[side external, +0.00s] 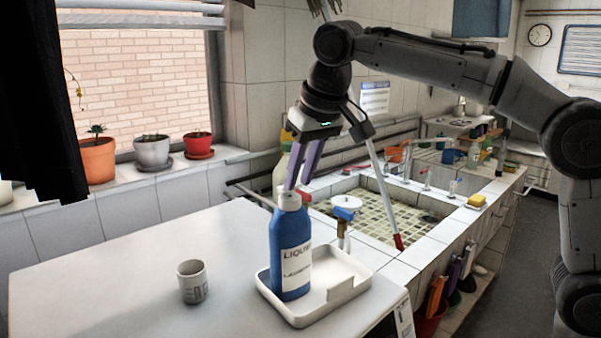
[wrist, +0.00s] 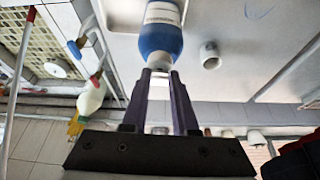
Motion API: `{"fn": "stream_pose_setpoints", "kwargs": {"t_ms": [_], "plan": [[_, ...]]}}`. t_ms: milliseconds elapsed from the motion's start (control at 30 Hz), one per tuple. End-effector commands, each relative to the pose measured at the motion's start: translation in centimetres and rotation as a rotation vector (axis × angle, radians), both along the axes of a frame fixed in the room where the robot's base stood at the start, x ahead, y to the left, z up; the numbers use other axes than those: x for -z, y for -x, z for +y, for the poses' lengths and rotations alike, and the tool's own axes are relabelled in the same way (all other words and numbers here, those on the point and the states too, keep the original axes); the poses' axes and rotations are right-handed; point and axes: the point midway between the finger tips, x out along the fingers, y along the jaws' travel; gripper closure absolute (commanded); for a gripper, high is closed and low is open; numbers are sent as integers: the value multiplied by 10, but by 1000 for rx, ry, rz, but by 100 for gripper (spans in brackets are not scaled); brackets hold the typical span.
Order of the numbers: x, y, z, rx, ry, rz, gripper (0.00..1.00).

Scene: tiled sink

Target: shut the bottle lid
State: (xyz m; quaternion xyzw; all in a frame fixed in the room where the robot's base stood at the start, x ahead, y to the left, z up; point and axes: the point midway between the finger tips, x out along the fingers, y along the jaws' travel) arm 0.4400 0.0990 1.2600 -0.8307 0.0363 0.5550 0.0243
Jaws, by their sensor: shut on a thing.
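The blue bottle (side external: 290,240) with a white label stands upright in a white tray (side external: 340,293) on the counter. Its small pale lid (side external: 289,197) is at the top of the neck. My gripper (side external: 297,186) reaches down to it from above, slightly tilted, with two purple fingers. In the wrist view my gripper (wrist: 160,76) has its fingertips on either side of the lid (wrist: 159,60), just beyond which is the bottle's blue shoulder (wrist: 160,40). The jaws are shut on the lid. I cannot tell how far the lid is closed.
A grey-white cup (side external: 192,281) stands left of the tray; it also shows in the wrist view (wrist: 209,55). Plant pots (side external: 152,151) line the windowsill. The counter's left part is clear.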

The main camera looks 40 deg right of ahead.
Motion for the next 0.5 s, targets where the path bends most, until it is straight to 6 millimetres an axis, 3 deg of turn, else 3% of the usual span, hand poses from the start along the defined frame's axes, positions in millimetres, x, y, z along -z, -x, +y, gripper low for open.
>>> {"fn": "stream_pose_setpoints", "kwargs": {"t_ms": [267,500], "plan": [[1,1,0,0,2,-17,100],[8,9,0,0,16,-141,100]]}}
